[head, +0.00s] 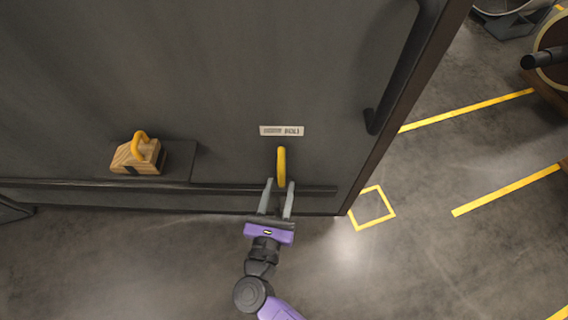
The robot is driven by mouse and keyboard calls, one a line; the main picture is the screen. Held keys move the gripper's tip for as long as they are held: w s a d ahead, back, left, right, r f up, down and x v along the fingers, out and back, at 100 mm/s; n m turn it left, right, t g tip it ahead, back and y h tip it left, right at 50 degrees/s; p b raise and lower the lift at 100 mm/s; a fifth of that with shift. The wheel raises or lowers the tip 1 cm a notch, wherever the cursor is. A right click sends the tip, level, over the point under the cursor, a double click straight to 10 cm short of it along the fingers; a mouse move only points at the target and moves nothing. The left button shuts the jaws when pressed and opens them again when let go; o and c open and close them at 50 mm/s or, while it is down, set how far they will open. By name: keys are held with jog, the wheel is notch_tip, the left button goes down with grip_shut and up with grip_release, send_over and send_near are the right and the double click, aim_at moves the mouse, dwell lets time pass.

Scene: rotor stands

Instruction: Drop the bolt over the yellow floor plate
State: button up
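The bolt's yellow handle (281,164) stands upright on the lower part of a large dark grey door panel, below a small white label whose last word looks like "BOLT". A dark horizontal bar (318,190) runs along the panel at the handle's lower end. My gripper (279,183) is at the handle from below, with its two grey fingers apart, one on each side of the handle's lower end. I cannot tell whether either finger touches it. A yellow square outline (376,222) lies on the floor just right of the panel's lower right corner.
A wooden block with a yellow handle (138,157) sits on a dark ledge at left. A dark pull handle (371,123) runs along the panel's right side. Yellow floor lines (505,190) and round drums stand at right. The floor in front is clear.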

aim_at(283, 164)
jog(key=shift+w+a+f+m, duration=0.1)
jog(key=shift+w+a+m, duration=0.15)
jog(key=shift+a+m, duration=0.05)
jog(key=shift+w, duration=0.2)
jog(key=x, duration=0.7)
jog(key=shift+w+d+f+p, duration=0.1)
jog(key=shift+w+d+p, duration=0.05)
jog(key=shift+p, duration=0.2)
grip_shut()
dwell(0.7)
